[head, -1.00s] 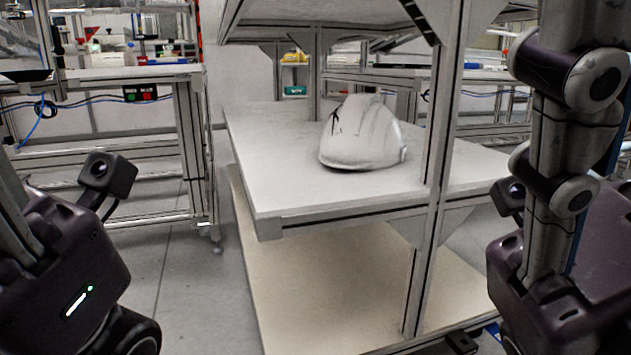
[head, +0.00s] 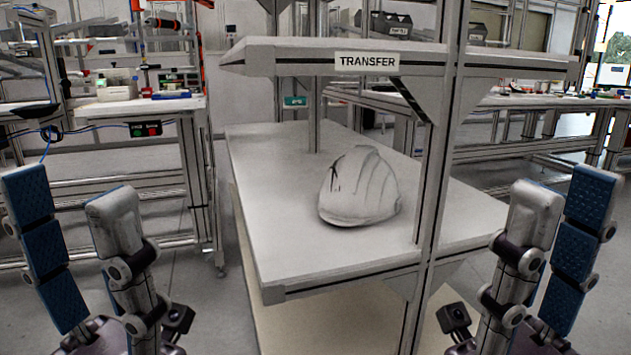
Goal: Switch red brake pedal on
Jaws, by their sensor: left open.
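I see no red brake pedal in the head view. My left gripper (head: 68,192) is at the lower left, pointing up, with its blue-padded fingers apart and nothing between them. My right gripper (head: 566,190) is at the lower right, also pointing up, fingers apart and empty. A white helmet shell (head: 358,188) sits on the shelf between the two grippers in the picture, touched by neither.
A grey shelf rack (head: 275,225) stands ahead, with an upper shelf labelled TRANSFER (head: 366,62) and upright posts. Floor shows between bench and rack.

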